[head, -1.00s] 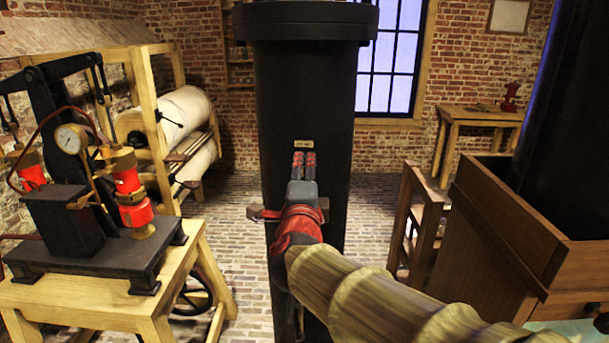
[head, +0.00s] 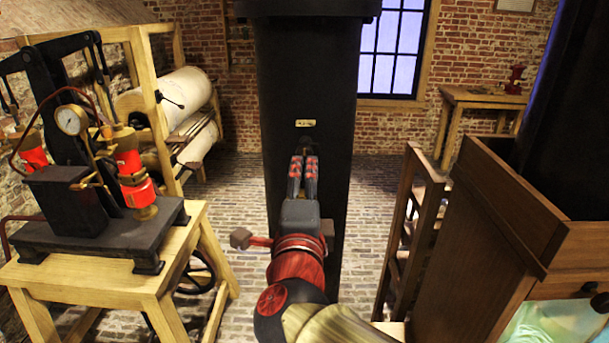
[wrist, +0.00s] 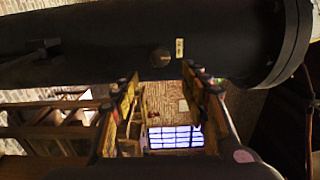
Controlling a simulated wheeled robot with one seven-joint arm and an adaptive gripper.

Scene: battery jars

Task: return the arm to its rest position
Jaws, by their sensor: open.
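My gripper (head: 303,170) shows in the middle of the head view, at the end of my red and cream arm. Its two fingers point up and away, in front of a tall black column (head: 306,80) with a small brass plate. In the wrist view my gripper (wrist: 165,95) has its fingers spread apart. Nothing is held between them, and a window and brick wall show through the gap. The black column (wrist: 120,45) lies across the top of the wrist view. I cannot tell how far the fingertips are from it.
A wooden stand (head: 170,275) with a black and red gauge machine (head: 90,195) stands at left. A wooden cabinet (head: 500,230) and a dark ladder-like frame (head: 415,235) stand at right. Brick floor is open on both sides of the column.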

